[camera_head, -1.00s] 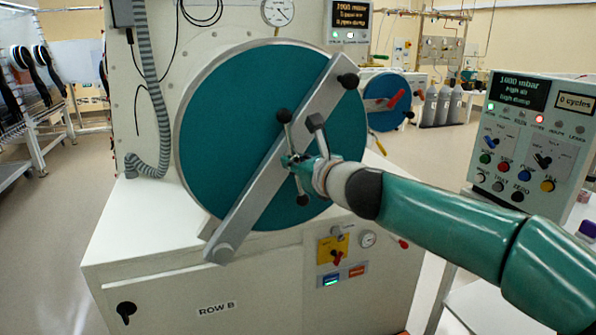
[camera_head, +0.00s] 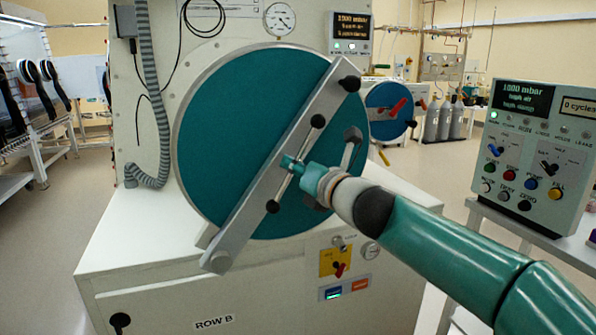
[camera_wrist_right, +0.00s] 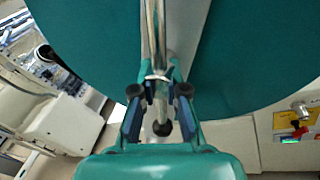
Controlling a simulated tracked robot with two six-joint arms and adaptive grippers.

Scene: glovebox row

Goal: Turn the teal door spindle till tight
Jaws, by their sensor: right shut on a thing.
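The large round teal door (camera_head: 235,110) is closed on the white chamber, with a grey clamp bar (camera_head: 252,215) slanting across it. At the bar's middle is the spindle handle (camera_head: 281,186), a thin metal rod with black end knobs. It leans with its upper end to the right. My right gripper (camera_head: 292,163) is shut on the rod near its middle. In the right wrist view the rod (camera_wrist_right: 152,40) runs upright between the fingers (camera_wrist_right: 158,92), with one black knob below them. The spindle's hub is mostly hidden by the gripper. My left gripper is out of view.
A control panel (camera_head: 538,150) stands at the right. A ribbed hose (camera_head: 150,110) hangs left of the door. A yellow switch plate (camera_head: 328,264) sits below it.

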